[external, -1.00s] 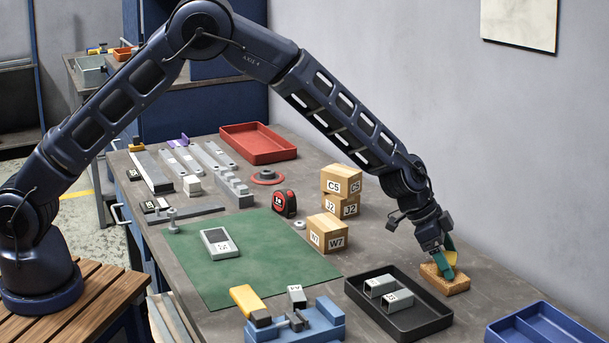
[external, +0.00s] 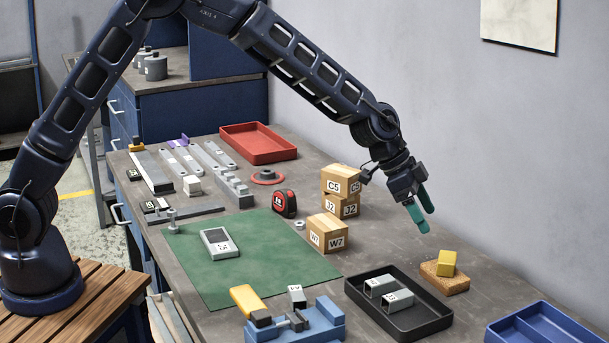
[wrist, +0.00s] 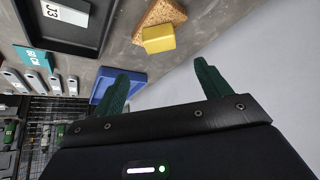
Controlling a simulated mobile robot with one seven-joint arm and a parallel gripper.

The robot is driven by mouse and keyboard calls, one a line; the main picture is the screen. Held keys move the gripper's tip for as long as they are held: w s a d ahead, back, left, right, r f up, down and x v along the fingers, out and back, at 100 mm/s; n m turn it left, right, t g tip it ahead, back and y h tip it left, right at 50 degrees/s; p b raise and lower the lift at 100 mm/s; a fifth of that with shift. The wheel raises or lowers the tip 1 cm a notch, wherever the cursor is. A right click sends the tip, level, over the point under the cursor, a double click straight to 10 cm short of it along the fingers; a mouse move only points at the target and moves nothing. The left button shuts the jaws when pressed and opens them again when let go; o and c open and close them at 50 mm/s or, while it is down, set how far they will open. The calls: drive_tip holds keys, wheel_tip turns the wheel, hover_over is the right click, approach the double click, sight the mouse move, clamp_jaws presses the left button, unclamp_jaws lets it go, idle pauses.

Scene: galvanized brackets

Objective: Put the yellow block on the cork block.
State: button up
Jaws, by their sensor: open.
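The yellow block (external: 446,263) rests on top of the cork block (external: 452,284), toward its back edge and slightly turned. In the wrist view the yellow block (wrist: 158,39) also lies against the brown cork block (wrist: 163,14). My gripper (external: 420,208), with green fingers, is open and empty, above and behind the two blocks and clear of them. In the wrist view its fingertips (wrist: 162,72) are spread with nothing between them.
A black tray (external: 425,325) with grey brackets stands left of the cork block. A blue tray (external: 553,335) is at the front right. Cardboard boxes (external: 325,233) stand left of my gripper. A green mat (external: 200,275) lies further left.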

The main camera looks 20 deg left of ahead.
drive_tip(key=shift+a+r, duration=0.1)
drive_tip(key=w+a+r+n+t, duration=0.1)
drive_tip(key=w+a+r+n, duration=0.1)
drive_tip(key=w+a+r, duration=0.55)
drive_tip(key=w+a+r+n, duration=0.1)
drive_tip(key=w+a+r, duration=0.25)
drive_tip(key=a, duration=0.65)
drive_tip(key=w+a+r+n+t+y, duration=0.15)
drive_tip(key=a+r, duration=0.35)
drive_tip(key=a, duration=0.7)
drive_tip(key=a+r+n+t, duration=0.1)
drive_tip(key=a+r+n, duration=0.3)
drive_tip(key=a, duration=0.9)
drive_tip(key=s+a+r+n+y, duration=0.15)
drive_tip(key=s+a, duration=0.25)
drive_tip(key=a, duration=0.7)
drive_tip(key=s+a+r+n+y, duration=0.1)
drive_tip(key=s+a+r+n, duration=0.2)
drive_tip(key=a, duration=0.7)
drive_tip(key=s+a+f+n+t+y, duration=0.1)
drive_tip(key=s+a+f+n, duration=0.3)
drive_tip(key=s+a, duration=1)
drive_tip(key=shift+n+y, duration=0.5)
drive_tip(key=shift+y, duration=0.3)
